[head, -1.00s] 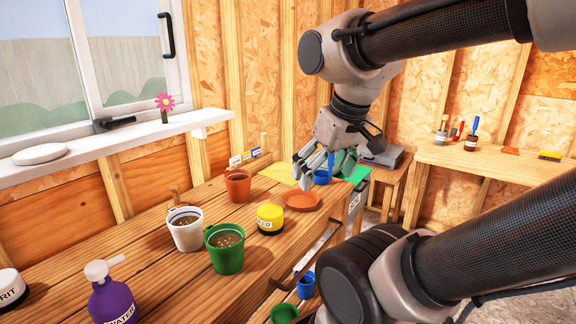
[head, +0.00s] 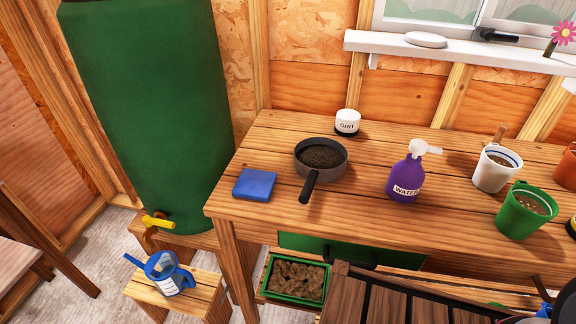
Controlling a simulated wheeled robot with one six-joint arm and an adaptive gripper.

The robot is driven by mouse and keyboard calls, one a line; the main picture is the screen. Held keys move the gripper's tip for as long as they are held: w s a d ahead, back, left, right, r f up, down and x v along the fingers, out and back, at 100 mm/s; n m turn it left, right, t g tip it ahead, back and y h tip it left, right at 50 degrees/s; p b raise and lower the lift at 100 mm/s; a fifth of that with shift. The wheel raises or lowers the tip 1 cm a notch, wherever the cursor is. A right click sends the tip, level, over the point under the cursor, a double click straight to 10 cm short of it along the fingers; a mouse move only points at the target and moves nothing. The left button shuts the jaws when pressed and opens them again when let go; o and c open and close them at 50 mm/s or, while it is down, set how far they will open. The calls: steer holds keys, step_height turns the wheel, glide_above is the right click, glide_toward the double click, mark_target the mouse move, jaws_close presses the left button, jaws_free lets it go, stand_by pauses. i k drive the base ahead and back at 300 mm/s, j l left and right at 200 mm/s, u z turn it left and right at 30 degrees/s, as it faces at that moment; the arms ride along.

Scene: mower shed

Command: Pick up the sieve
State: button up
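The sieve (head: 340,166) appears to be the round grey pan-shaped thing with a dark handle, standing on the left part of the wooden bench (head: 400,236). It holds dark soil, which hides its bottom. Its handle (head: 308,187) points toward the bench's front edge. My gripper is out of view now, so I cannot see whether it is open or shut.
A blue flat square (head: 255,184) lies left of the sieve. A white grit jar (head: 347,122) stands behind it and a purple water bottle (head: 405,178) to its right. White (head: 493,171) and green (head: 525,213) pots stand farther right. A green tank (head: 150,110) is left of the bench.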

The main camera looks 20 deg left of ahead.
mark_target(318, 160)
steer(key=u, duration=0.95)
steer(key=k+l+z, duration=0.15)
steer(key=z, duration=1.05)
steer(key=u, duration=1.25)
steer(key=k+j+u, duration=0.1)
steer(key=j+u, duration=0.3)
steer(key=j, duration=0.15)
